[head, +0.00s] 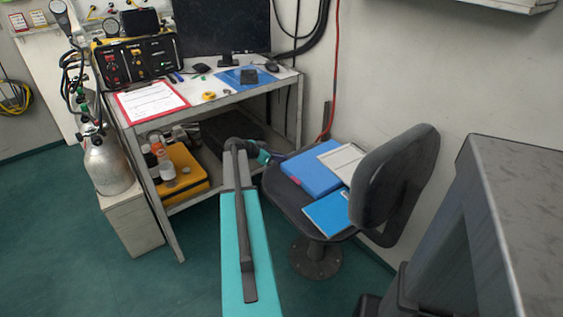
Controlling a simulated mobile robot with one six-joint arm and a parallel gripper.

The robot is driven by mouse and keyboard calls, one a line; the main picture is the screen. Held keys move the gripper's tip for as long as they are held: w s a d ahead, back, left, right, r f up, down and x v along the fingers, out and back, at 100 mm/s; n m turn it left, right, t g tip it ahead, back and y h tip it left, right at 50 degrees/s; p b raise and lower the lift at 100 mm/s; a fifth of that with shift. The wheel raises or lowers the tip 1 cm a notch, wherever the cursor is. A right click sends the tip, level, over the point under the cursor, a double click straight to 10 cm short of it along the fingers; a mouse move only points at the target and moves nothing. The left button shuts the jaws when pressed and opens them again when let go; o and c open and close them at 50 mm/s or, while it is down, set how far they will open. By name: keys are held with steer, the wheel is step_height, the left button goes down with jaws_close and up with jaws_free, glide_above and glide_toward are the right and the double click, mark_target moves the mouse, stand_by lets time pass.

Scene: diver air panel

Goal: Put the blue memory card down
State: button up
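I cannot make out a blue memory card anywhere in the head view; it is too small to tell or hidden. My teal arm reaches from the bottom edge up to a dark joint in front of the workbench (246,94), beside the chair. Past that joint only a short piece of my arm shows, and my gripper cannot be seen.
The bench top also holds a red clipboard (152,101), a yellow tape roll (208,95), a monitor (221,27) and a control panel (137,60). An office chair (394,178) with blue folders (314,170) stands right. A gas cylinder (108,165) stands left.

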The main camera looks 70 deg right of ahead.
jaws_close()
steer(key=shift+r, duration=0.1)
stand_by(0.3)
steer(key=shift+r, duration=0.55)
steer(key=shift+a+r, duration=0.2)
steer(key=shift+r, duration=0.4)
steer(key=shift+a+r, duration=0.15)
steer(key=shift+r, duration=0.4)
steer(key=s+a+r+b, duration=0.1)
steer(key=s+a, duration=0.1)
steer(key=a, duration=1.3)
steer(key=shift+r, duration=0.2)
steer(key=shift+a, duration=0.1)
